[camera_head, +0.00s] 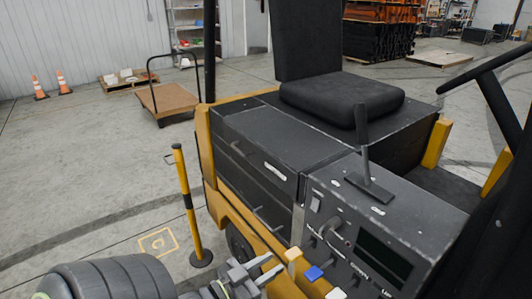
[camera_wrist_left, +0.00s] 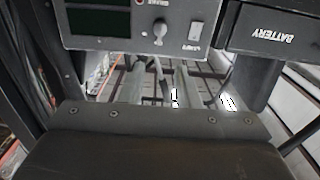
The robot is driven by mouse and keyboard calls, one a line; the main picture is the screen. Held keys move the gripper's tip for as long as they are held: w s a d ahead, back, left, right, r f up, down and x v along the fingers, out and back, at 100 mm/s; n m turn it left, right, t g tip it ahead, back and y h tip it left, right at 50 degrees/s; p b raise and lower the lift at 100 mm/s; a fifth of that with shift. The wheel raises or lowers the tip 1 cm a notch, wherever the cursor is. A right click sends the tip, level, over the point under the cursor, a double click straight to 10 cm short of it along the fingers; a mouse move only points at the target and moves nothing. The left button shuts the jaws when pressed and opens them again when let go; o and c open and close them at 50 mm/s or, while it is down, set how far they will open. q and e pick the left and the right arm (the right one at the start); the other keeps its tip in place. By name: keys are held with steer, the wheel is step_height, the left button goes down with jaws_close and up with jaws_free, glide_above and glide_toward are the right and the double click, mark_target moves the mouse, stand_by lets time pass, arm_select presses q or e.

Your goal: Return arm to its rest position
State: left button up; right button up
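My left gripper (camera_head: 277,263) is at the bottom of the head view, low beside the yellow and black vehicle (camera_head: 270,145). Its two fingers stand a little apart, with nothing seen between them. In the left wrist view two grey finger-like bars stand apart below a control panel, also with nothing held. My left arm comes in from the lower left corner. My right arm and right gripper are not in view.
The vehicle's control panel (camera_head: 360,240), with a lever (camera_head: 363,135), knobs and a dark screen, is right of my left gripper. A yellow and black post (camera_head: 187,205) stands left of the vehicle. Open floor (camera_head: 95,180) lies farther left. A cart (camera_head: 175,98) stands behind.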

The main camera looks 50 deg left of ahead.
arm_select(q)
steer(key=shift+s, duration=0.15)
stand_by(0.5)
steer(key=s+a+f+n+g+y+b, duration=0.1)
steer(key=s+a+f+g, duration=0.15)
steer(key=f, duration=0.95)
steer(key=s+a+f+g+y+b, duration=0.1)
steer(key=s+f+g+b, duration=0.15)
steer(key=f, duration=0.85)
steer(key=s+a+f+n+g+y, duration=0.1)
steer(key=a+f+g, duration=0.15)
steer(key=f, duration=0.95)
steer(key=s+d+f+g+b, duration=0.1)
steer(key=s+d+f+g, duration=0.3)
steer(key=s+f, duration=0.6)
steer(key=s+d+f+g+b, duration=0.2)
steer(key=s+d+f+g, duration=0.3)
steer(key=s+f, duration=0.5)
steer(key=shift+d+f+m+h, duration=0.3)
steer(key=shift+d+f+h, duration=0.15)
steer(key=shift+f, duration=0.35)
steer(key=shift+d, duration=0.1)
